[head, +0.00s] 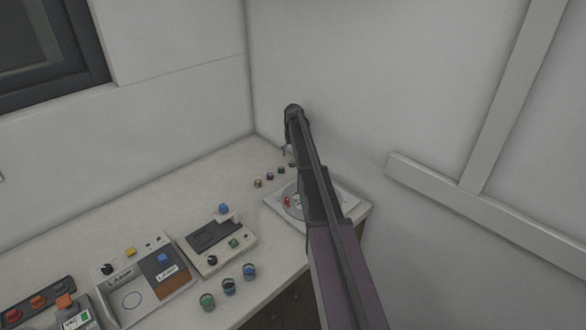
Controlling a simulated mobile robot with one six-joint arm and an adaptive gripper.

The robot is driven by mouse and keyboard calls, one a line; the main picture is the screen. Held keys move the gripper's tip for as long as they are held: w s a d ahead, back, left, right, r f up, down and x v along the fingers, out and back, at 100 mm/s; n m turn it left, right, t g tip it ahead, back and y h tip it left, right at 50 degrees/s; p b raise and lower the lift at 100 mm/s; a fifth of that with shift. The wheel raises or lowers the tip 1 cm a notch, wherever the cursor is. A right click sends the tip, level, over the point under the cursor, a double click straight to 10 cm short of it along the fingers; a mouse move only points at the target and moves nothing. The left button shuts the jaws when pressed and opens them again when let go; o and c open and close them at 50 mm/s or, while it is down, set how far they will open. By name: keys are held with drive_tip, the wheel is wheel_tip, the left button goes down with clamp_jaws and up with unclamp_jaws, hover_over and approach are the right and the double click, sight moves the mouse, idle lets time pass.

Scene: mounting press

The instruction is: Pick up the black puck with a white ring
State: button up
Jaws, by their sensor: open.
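A row of small dark pucks (270,177) stands on the counter near the back corner, left of my arm. They are too small for me to tell which is black with a white ring. My arm reaches forward over the right end of the counter and bends down at its far end. My gripper (286,148) is mostly hidden behind the arm, with only a small part showing above the far end of the puck row. It is open, and I see nothing held in it.
A white machine with a round plate (292,206) sits under my arm at the right end. A grey device (216,240) and a larger control box (140,283) stand left. Several small round containers (228,286) line the front edge. Walls close the corner behind.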

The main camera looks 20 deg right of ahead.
sight(292, 161)
drive_tip(key=shift+f, duration=0.3)
drive_tip(key=shift+w+d+f+b, duration=0.15)
drive_tip(key=shift+w+f+b, duration=0.05)
drive_tip(key=shift+f+b, duration=1.1)
drive_tip(key=shift+w+d+f+b, duration=0.1)
drive_tip(key=shift+w+f+b, duration=0.1)
drive_tip(key=shift+f+b, duration=1.05)
drive_tip(key=shift+r, duration=0.1)
drive_tip(key=c, duration=1)
